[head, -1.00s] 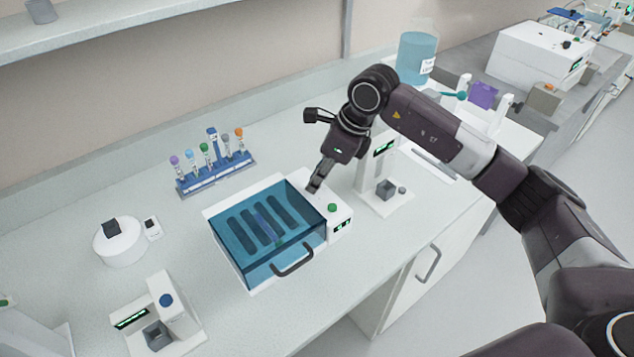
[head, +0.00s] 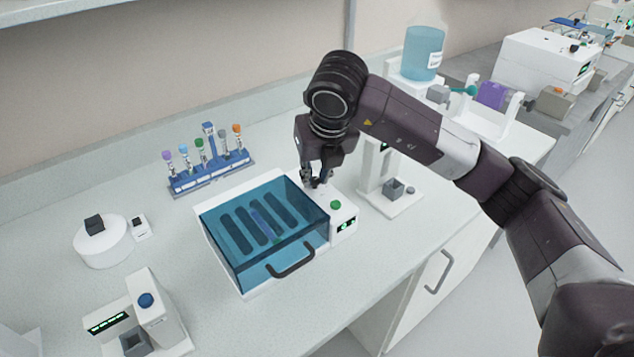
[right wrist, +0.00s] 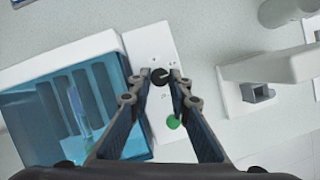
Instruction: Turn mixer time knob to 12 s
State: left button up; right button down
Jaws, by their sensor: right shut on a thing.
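The mixer is a white box with a clear blue lid (head: 262,235) and a dark front handle. Its white side panel (head: 343,211) carries a green button (head: 336,205) and a small green display (head: 346,226), whose digits are too small to read. The black time knob (right wrist: 160,77) with a pale pointer mark is on that panel in the right wrist view. My right gripper (head: 314,184) points down over the panel. Its fingertips are on either side of the knob and shut on it. The fingers hide the knob in the head view. My left gripper is not in view.
A blue rack (head: 211,174) of capped tubes stands behind the mixer to the left. A white device with a grey block (head: 394,188) stands close to the right. Another white device (head: 146,315) is at the front left. Bench in front of the mixer is clear.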

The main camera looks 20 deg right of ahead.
jog(key=m+b, duration=0.1)
jog(key=m+h, duration=0.1)
jog(key=m, duration=0.1)
jog(key=shift+w+a+m+b, duration=0.1)
jog(key=shift+a+m+b, duration=0.05)
jog(key=shift+m+b, duration=0.2)
jog(key=shift+a+m+g+h, duration=0.1)
jog(key=shift+m+g+h, duration=0.2)
jog(key=shift+m+h, duration=0.7)
jog(key=shift+m+y, duration=0.3)
jog(key=shift+m, duration=0.15)
jog(key=c, duration=1.8)
grip_release()
jog(key=shift+o, duration=0.2)
jog(key=v, duration=1.2)
